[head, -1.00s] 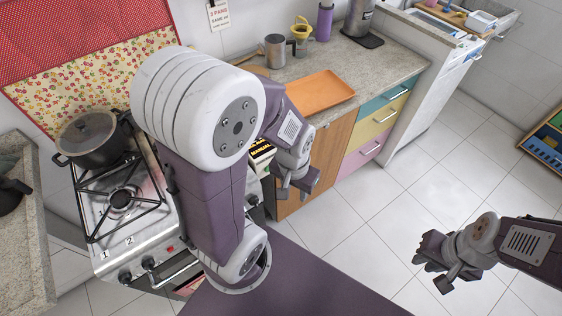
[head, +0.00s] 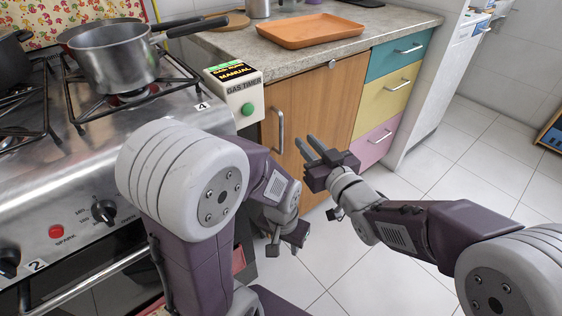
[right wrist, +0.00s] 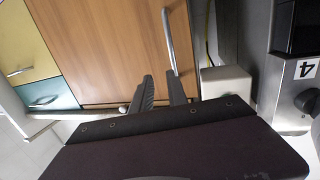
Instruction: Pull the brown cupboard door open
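The brown cupboard door (head: 325,104) stands shut under the counter in the head view, with a vertical metal handle (head: 281,131) near its left edge. The door (right wrist: 108,45) and handle (right wrist: 169,40) also show in the right wrist view. My right gripper (head: 308,147) is open and empty in front of the door, right of the handle in the head view. In the right wrist view its fingers (right wrist: 161,90) point at the door, and the handle's end lies close to the right finger; contact cannot be told. My left gripper (head: 284,248) is lower, open and empty.
The stove (head: 90,170) with a pot (head: 112,60) stands at left, beside a gas timer box (head: 236,95). The counter (head: 385,25) holds an orange tray (head: 310,30). Coloured drawers (head: 388,95) are right of the door.

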